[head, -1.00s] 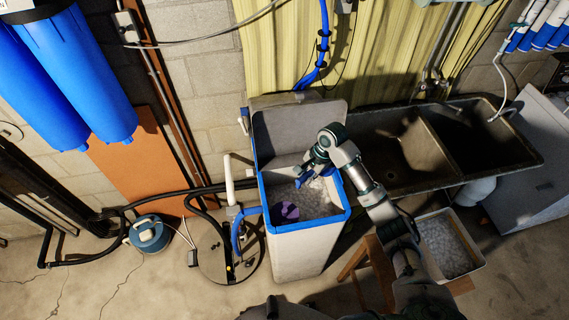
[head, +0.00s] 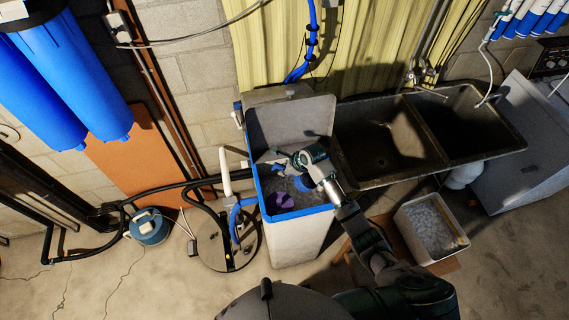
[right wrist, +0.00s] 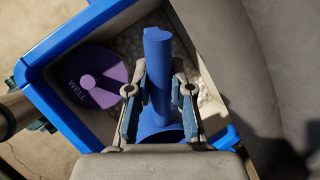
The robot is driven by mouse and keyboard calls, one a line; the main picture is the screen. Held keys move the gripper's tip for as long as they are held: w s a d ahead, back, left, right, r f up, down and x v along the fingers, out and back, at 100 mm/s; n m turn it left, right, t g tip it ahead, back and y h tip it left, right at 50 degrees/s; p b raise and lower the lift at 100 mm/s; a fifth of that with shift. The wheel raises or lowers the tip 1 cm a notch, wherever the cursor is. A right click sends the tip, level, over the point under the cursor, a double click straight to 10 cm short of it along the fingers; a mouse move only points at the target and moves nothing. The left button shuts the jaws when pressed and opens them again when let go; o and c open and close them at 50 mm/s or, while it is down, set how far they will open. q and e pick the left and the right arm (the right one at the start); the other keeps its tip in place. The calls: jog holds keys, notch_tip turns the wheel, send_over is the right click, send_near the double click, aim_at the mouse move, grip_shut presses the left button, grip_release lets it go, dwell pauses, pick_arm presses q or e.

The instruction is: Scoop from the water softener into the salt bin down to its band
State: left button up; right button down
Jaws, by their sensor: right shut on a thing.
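The water softener (head: 298,240) is a tall pale cabinet with a blue rim, its grey lid raised at the back. Whitish salt lies inside, also seen in the right wrist view (right wrist: 125,62), beside a purple well cap (head: 279,200) at the left. My right gripper (right wrist: 158,80) is shut on the upright handle of a blue scoop (right wrist: 157,62), over the softener's opening. The scoop's bowl is mostly hidden below the fingers; its load cannot be seen. The salt bin (head: 406,232) is an open white box holding pale salt, right of the softener. My left gripper is out of view.
A wooden stand (head: 390,228) is under the salt bin. A dark double sink (head: 385,150) is right of the raised lid. A round tank lid with pipes (head: 212,245) stands left of the softener. A blue canister (head: 149,227) sits further left.

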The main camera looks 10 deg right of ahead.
jog(key=s+d+f+y+b, duration=0.1)
jog(key=d+f+b, duration=0.2)
jog(key=f+b, duration=0.5)
jog(key=shift+f+t+b, duration=0.3)
jog(key=shift+f, duration=3.65)
notch_tip(320, 180, up, 3)
jog(key=p, duration=0.4)
jog(key=shift+p, duration=0.35)
jog(key=shift+s, duration=0.1)
